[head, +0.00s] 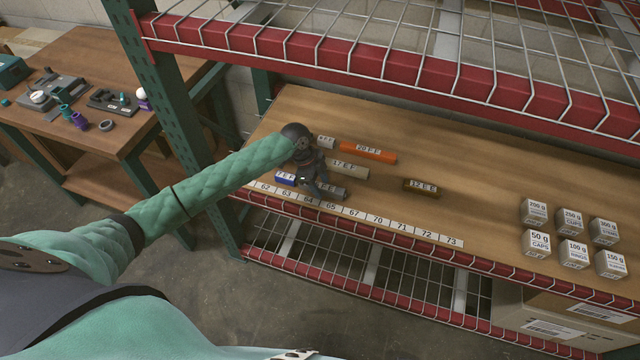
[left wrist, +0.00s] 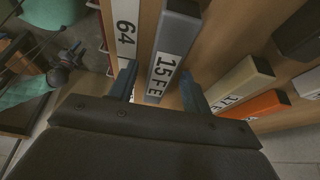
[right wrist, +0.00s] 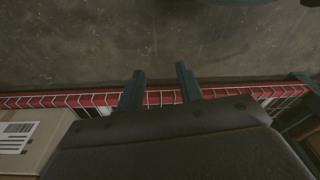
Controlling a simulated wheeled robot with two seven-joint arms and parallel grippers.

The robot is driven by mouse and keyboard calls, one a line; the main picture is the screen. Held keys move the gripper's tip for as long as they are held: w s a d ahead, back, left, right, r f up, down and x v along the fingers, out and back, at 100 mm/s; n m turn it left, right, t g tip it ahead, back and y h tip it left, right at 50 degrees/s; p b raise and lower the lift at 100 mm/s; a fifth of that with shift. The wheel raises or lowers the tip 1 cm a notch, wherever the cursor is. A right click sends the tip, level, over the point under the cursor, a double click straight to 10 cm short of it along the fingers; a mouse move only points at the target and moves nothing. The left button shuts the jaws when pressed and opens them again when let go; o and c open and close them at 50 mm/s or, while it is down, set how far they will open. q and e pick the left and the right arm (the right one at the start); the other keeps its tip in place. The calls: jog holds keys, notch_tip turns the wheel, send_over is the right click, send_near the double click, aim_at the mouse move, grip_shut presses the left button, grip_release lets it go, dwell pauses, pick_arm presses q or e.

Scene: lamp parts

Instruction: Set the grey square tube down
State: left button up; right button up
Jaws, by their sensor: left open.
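The grey square tube (left wrist: 170,52), labelled 15 FE, lies flat on the wooden shelf by the number strip, near the 64 label. In the head view the tube (head: 332,191) is partly covered by my left gripper (head: 314,188). In the left wrist view my left gripper (left wrist: 160,90) is open, with one finger on each side of the tube's labelled end and visible gaps beside it. My right gripper (right wrist: 160,86) shows only in its wrist view, with its fingers apart and nothing between them.
An orange tube (head: 368,152), a beige tube (head: 348,171), a blue tube (head: 286,178) and a brown tube (head: 421,185) lie nearby. Several small labelled boxes (head: 573,253) stand at right. The green post (head: 170,110) and red upper shelf beam (head: 330,59) bound the space.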

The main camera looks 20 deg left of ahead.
pick_arm(q)
jog(key=shift+a+r, duration=0.25)
jog(key=shift+r, duration=0.15)
jog(key=b+v, duration=0.3)
jog(key=v, duration=0.8)
pick_arm(e)
notch_tip(320, 180, up, 9)
jog(key=w+a, duration=0.2)
pick_arm(q)
jog(key=shift+d, duration=0.1)
pick_arm(e)
jog(key=shift+r, duration=0.1)
